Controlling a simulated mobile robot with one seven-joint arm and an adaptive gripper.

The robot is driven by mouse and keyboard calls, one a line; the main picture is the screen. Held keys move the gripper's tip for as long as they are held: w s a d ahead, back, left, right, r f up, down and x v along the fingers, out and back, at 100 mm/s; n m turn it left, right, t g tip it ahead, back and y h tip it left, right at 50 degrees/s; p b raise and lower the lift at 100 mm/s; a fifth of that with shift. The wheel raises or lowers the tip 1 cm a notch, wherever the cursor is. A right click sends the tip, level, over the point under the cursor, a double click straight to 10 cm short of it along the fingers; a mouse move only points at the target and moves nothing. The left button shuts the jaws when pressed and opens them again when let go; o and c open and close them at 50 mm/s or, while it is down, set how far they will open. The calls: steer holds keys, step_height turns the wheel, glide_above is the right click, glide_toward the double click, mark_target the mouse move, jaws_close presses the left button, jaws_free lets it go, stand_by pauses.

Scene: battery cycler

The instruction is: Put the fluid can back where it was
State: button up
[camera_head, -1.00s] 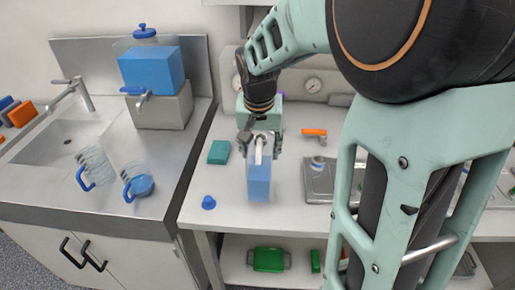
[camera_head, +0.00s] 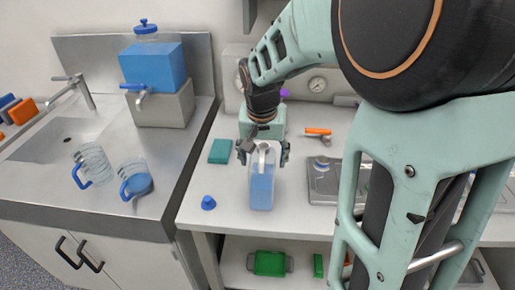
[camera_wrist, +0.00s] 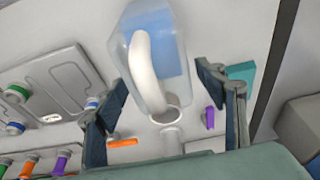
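The fluid can (camera_head: 262,186) is a clear jug with blue liquid and a white handle. It appears to stand upright on the bench near the front edge. In the wrist view the can (camera_wrist: 172,60) shows its handle and round neck between my fingers. My gripper (camera_head: 264,153) is above and behind the can's top. In the wrist view my gripper (camera_wrist: 170,105) has its fingers spread wide, with visible gaps on both sides of the can. It holds nothing. Contact between the can's base and the bench is not clear.
A blue cone-shaped piece (camera_head: 208,203) and a teal block (camera_head: 220,151) lie left of the can. A metal tray (camera_head: 322,190) lies right, with an orange tool (camera_head: 318,132) behind. The sink counter (camera_head: 110,205) holds two jugs.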

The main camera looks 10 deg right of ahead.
steer(key=p+v, duration=0.8)
steer(key=v, duration=0.4)
steer(key=shift+r, duration=0.2)
